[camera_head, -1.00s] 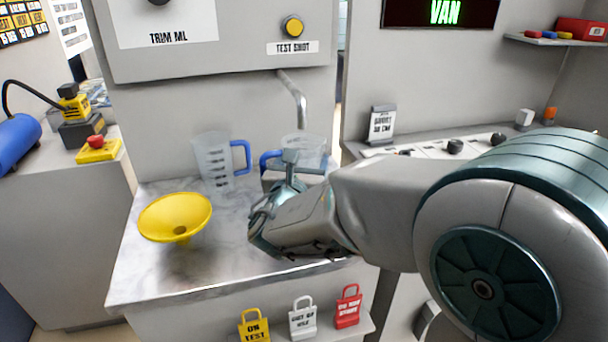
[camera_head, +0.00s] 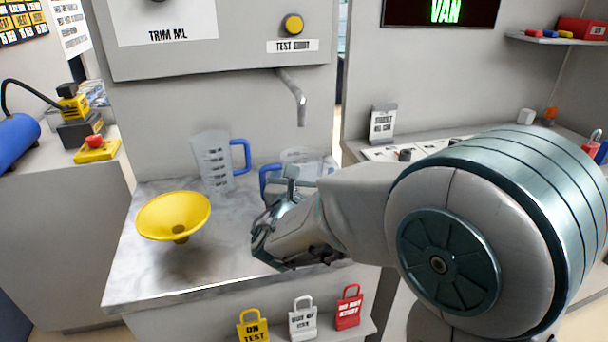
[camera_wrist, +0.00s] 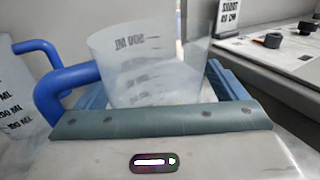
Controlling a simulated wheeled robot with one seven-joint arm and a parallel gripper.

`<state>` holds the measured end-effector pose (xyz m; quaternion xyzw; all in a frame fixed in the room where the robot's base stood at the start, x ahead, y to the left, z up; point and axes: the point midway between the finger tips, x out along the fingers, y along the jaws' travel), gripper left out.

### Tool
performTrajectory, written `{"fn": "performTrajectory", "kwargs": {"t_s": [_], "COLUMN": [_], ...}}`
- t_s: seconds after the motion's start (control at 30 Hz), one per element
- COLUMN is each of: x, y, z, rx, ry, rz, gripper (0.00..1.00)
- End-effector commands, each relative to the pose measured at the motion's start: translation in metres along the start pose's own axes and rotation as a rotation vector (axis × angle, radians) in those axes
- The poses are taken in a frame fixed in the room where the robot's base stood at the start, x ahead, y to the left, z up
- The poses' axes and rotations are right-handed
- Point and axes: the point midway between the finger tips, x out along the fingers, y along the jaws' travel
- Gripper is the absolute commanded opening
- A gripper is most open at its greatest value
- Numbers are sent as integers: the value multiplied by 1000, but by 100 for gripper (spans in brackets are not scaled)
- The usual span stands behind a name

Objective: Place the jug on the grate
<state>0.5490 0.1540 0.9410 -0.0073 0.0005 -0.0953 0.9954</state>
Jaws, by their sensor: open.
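A clear jug (camera_head: 308,160) with a blue handle stands under the metal spout, partly hidden behind my gripper (camera_head: 288,188). In the wrist view this jug (camera_wrist: 150,70) is upright, with its handle on the left and its body between my two blue-grey fingers. The fingers are open around it; I cannot tell whether either touches it. The jug's base is hidden in both views. I cannot make out the grate; the area under the jug is covered by my gripper and arm. A second clear jug (camera_head: 213,160) with a blue handle stands to the left.
A yellow funnel (camera_head: 173,215) stands on the marble counter (camera_head: 215,255) at the left front. The spout (camera_head: 297,100) hangs above the near jug. A control panel (camera_head: 385,152) lies right, beyond my arm. The counter's front middle is bare.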

Motion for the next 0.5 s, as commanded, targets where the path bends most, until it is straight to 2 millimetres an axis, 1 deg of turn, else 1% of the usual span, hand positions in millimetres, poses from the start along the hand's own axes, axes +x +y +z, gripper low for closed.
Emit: {"fn": "performTrajectory", "kwargs": {"t_s": [0.17,0.27,0.5], "x": [-1,-19,-73], "y": [0,1,1], "z": [6,4,4], "rx": [0,1,1], "ry": [0,-1,0], "rz": [0,3,4], "gripper": [92,92,92]}}
